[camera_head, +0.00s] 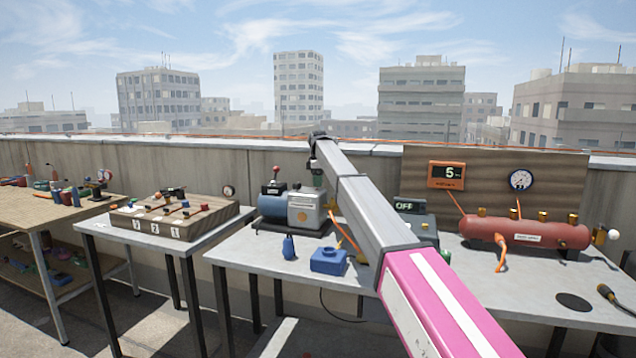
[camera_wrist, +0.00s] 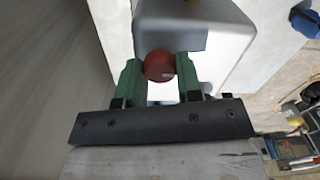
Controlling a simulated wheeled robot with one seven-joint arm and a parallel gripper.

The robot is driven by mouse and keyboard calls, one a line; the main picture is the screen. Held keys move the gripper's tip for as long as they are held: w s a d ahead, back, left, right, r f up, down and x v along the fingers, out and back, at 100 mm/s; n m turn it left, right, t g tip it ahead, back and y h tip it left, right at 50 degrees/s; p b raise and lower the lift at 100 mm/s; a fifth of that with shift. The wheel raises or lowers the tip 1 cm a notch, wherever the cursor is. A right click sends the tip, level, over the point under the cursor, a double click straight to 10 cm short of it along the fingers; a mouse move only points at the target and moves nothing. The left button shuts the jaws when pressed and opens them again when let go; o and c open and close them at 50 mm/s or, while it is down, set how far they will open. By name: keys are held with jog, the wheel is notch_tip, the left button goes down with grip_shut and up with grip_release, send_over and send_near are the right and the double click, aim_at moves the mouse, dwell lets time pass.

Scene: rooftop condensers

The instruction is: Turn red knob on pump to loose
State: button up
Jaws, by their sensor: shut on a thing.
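The pump (camera_head: 303,210) stands at the back of the middle table, with a blue motor body and a pale grey housing. In the wrist view its pale grey housing (camera_wrist: 222,28) fills the upper middle. The round red knob (camera_wrist: 159,65) sits between the green fingers of my gripper (camera_wrist: 158,68), one finger on each side. The gripper is shut on the knob. In the head view my gripper (camera_head: 318,180) points down at the right end of the pump, and the knob there is hidden behind it. Any marking of the knob's setting is not readable.
A red-topped lever (camera_head: 276,173) stands on the pump's left end. A red tank (camera_head: 525,233) is at right, below a "5" display (camera_head: 447,174). An "OFF" box (camera_head: 410,207) stands behind my arm.

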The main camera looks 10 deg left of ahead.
jog(key=shift+n, duration=0.3)
jog(key=o, duration=0.9)
jog(key=shift+o, duration=0.2)
jog(key=shift+r, duration=0.15)
notch_tip(320, 180, up, 11)
jog(key=shift+f, duration=0.2)
